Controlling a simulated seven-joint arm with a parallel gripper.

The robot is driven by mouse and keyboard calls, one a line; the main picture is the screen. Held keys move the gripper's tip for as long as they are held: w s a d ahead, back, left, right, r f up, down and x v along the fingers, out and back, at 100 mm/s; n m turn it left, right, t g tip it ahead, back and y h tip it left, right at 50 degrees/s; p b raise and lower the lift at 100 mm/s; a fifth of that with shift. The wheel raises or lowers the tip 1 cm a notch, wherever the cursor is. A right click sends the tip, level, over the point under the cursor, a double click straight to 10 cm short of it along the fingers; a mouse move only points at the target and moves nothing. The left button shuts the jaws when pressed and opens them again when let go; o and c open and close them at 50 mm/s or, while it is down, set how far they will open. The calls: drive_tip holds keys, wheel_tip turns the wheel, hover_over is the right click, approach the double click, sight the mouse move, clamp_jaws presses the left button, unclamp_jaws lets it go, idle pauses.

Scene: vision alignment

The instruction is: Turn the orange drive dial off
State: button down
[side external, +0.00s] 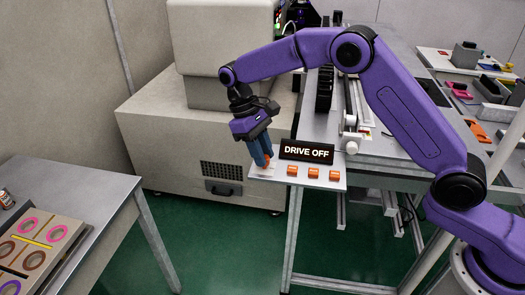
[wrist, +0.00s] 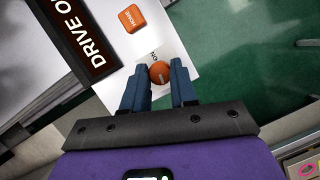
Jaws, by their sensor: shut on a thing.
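The round orange drive dial (wrist: 159,72) sits on the white panel (side external: 325,183), near the panel's left end in the side external view. In the wrist view it lies between the blue fingers of my gripper (wrist: 158,80), with the word "ON" printed beside it. My gripper (side external: 262,155) points down at the panel and is shut on the dial. In the side external view the fingers hide most of the dial. The black sign (side external: 307,151) behind the panel reads "DRIVE OFF".
Three orange buttons (side external: 313,173) stand in a row to the right of the dial; one marked "HOME" (wrist: 131,18) shows in the wrist view. A beige machine (side external: 200,130) stands behind. A separate table (side external: 75,195) with a board of coloured rings is at the left.

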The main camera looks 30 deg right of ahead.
drive_tip(key=shift+n+h, duration=0.3)
drive_tip(key=shift+n, duration=0.5)
drive_tip(key=shift+t, duration=0.3)
drive_tip(key=c, duration=0.9)
unclamp_jaws()
drive_tip(key=shift+v, duration=3.8)
